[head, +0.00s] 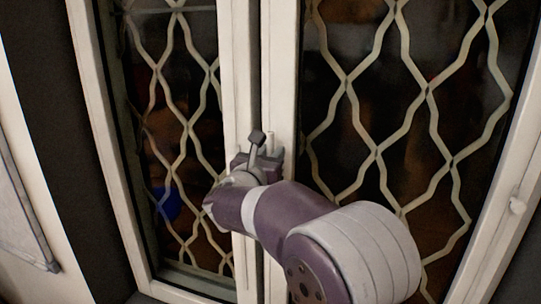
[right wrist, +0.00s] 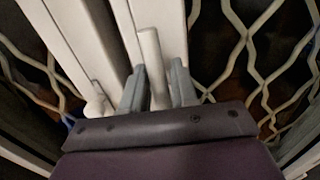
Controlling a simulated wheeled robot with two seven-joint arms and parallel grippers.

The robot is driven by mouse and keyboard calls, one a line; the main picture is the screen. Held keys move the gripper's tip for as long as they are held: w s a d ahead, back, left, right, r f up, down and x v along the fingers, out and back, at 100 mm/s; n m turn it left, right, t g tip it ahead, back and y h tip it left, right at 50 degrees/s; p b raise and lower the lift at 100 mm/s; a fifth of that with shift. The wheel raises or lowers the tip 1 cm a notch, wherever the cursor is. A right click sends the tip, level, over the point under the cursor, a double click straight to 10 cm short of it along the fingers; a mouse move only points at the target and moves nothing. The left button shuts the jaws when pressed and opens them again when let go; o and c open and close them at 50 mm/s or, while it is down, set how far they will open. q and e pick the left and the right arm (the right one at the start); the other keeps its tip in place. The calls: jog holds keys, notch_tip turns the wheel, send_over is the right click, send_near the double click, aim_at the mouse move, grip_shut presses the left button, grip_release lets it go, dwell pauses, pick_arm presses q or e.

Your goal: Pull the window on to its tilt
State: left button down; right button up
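The window has two tall white-framed sashes with dark glass and a pale diamond lattice, the left sash (head: 232,60) and the right sash (head: 284,60). They meet at the middle and appear upright. A white handle (head: 270,143) stands on the middle frame, largely hidden by my right gripper (head: 257,150). In the right wrist view the handle (right wrist: 150,55) points up between the two grey fingers of my right gripper (right wrist: 158,88). The fingers are apart, with a gap visible on the handle's right side; contact on the left side is unclear. My left gripper is out of view.
A small white fitting (head: 517,205) sits on the frame at the far right. A blue thing (head: 166,204) shows behind the left pane. A pale panel (head: 20,205) is at the far left. My right arm covers the lower middle of the window.

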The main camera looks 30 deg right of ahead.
grip_shut()
jog(key=shift+s+a+f+b, duration=0.1)
jog(key=shift+a+f+b, duration=0.1)
jog(key=shift+a+b, duration=0.1)
jog(key=shift+s, duration=0.1)
jog(key=b+v, duration=0.3)
jog(key=v, duration=0.4)
jog(key=o, duration=0.8)
grip_release()
jog(key=shift+s+a+r, duration=0.15)
